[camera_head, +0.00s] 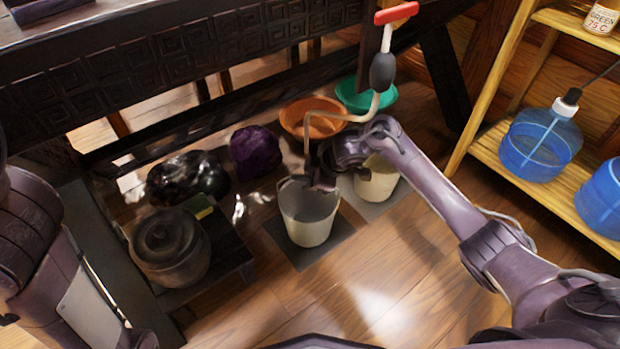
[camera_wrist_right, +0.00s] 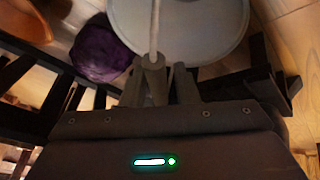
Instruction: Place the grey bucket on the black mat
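The grey bucket (camera_head: 308,222) stands upright on the black mat (camera_head: 325,256), with mat showing around its base. My right gripper (camera_head: 322,182) is at the bucket's back right rim, close to or touching it. In the right wrist view, the pale bucket (camera_wrist_right: 205,30) fills the top, and a thin light rod, perhaps its handle, runs down to the fingers (camera_wrist_right: 168,78). I cannot tell whether the fingers are closed on it. My left arm shows at the left edge; its gripper is not in view.
A cream bucket (camera_head: 377,184) stands on a grey mat close on the right. An orange basin (camera_head: 313,124), green basin (camera_head: 377,95) and purple lump (camera_head: 255,153) lie behind. A dark lidded pot (camera_head: 170,247) is left. A shelf with blue jugs (camera_head: 540,145) is right. The front floor is clear.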

